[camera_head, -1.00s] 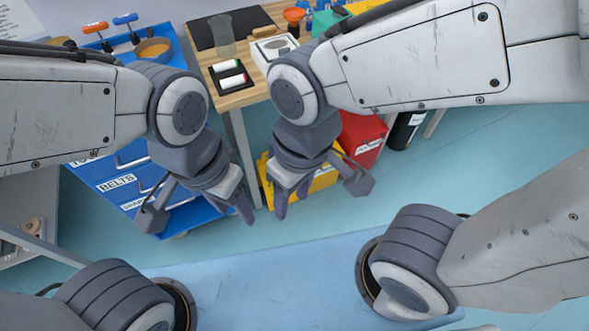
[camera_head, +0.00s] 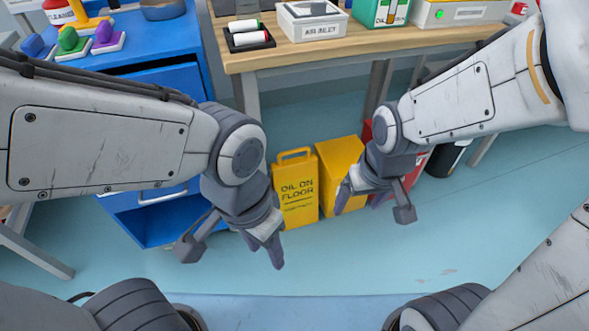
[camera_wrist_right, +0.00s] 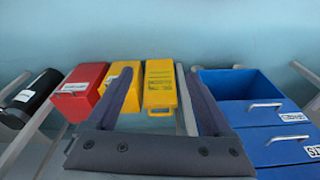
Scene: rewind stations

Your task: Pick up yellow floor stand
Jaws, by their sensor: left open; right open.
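The yellow floor stand (camera_head: 297,192), marked "OIL ON FLOOR" with a loop handle on top, stands upright on the floor under the bench, between my two grippers in the head view. In the right wrist view the floor stand (camera_wrist_right: 160,88) appears upside down between my open fingers, beyond them. My right gripper (camera_head: 352,193) is open and empty, to the right of the stand and in front of a yellow bin. My left gripper (camera_head: 266,242) is open and empty, in front of the stand's lower left side, hiding part of it.
A yellow bin (camera_head: 338,160) stands right beside the stand, with a red bin (camera_wrist_right: 80,92) and a black cylinder (camera_head: 446,158) further right. A blue drawer cabinet (camera_head: 150,225) is at left. The wooden bench (camera_head: 330,50) is above. Floor in front is clear.

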